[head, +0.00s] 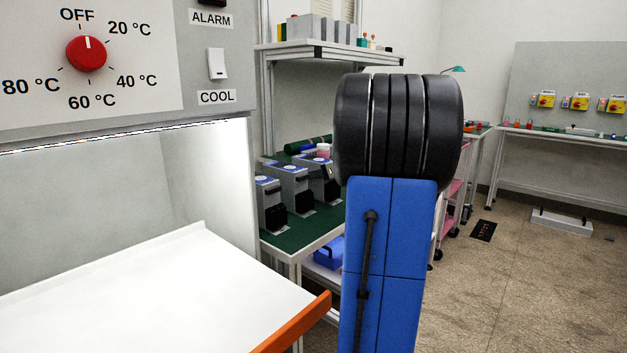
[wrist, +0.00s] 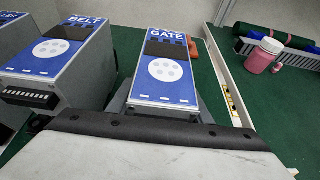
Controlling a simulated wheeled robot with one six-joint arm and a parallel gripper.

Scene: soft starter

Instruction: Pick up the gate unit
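The gate unit (wrist: 165,68) is a grey box with a blue top labelled GATE and a white round patch. It stands on the green bench just ahead of my gripper (wrist: 160,128) in the wrist view. My gripper's dark-edged body fills the bottom of that view and hides the unit's near end. Grey shapes show at both sides of the unit; I cannot tell whether they are fingers. In the head view, the rightmost grey unit (head: 318,180) on the bench appears to be the gate unit. My blue arm hides my gripper there.
The BELT unit (wrist: 62,58) stands close at left, with another unit beyond it. A pale rail (wrist: 226,80) runs along the right. A pink jar (wrist: 263,55) stands past it. In the head view, a white-floored cabinet (head: 160,280) with an orange edge is near left.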

